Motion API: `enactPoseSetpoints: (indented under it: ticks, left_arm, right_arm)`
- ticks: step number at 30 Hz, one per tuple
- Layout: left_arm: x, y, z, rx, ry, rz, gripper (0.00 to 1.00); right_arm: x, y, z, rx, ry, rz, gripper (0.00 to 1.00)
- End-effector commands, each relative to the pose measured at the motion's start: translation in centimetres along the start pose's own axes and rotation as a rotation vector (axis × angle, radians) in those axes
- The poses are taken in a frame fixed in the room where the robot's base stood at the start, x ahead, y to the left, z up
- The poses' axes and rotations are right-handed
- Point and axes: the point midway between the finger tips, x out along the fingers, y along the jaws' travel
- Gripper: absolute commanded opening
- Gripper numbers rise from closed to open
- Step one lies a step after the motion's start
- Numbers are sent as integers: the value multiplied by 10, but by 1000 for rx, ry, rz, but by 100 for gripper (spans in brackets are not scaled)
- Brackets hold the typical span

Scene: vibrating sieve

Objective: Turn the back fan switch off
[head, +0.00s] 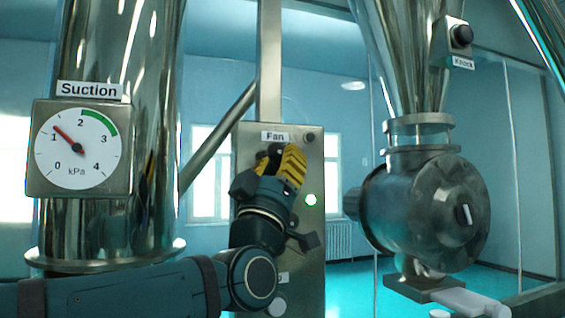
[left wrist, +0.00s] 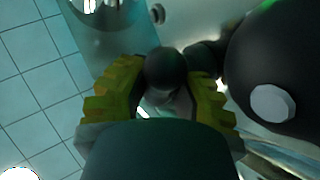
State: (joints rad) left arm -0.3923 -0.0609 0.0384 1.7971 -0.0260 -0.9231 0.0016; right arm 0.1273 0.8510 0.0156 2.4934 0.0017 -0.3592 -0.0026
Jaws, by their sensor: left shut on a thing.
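The fan panel (head: 308,255) is a grey metal box on a post in the middle of the head view, with a white "Fan" label (head: 275,136) near its top. My left gripper (head: 283,160), with yellow ribbed fingers, is against the panel just below this label. In the left wrist view, its fingers are shut on a dark round switch knob (left wrist: 165,68). In the head view the fingers and wrist cover most of the switch, so its exact position is hard to read. A lamp (head: 311,199) on the panel glows whitish green. My right gripper is out of view.
A suction gauge (head: 77,148) on a steel cylinder stands at the left, its needle near 1 kPa. At the right are a steel hopper with a black "Knock" knob (head: 462,36) and a round metal valve housing (head: 430,210). A second label below is partly hidden by my arm.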

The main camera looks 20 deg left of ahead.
Motion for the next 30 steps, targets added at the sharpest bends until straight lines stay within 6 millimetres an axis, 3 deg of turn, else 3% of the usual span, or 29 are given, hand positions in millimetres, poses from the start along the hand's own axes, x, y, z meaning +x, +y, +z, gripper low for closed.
enactPoseSetpoints:
  ticks: [7,8,9,22,30]
  left_arm:
    - [0,0,-1,0,3,0,0]
    - [0,0,-2,0,3,0,27]
    - [0,0,-1,0,3,0,37]
    - [-7,0,0,1,0,0,37]
    - [-51,0,-1,1,-1,0,37]
  right_arm:
    - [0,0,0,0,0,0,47]
    - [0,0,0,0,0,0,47]
    - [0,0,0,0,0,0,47]
    - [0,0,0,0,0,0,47]
    - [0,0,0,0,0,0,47]
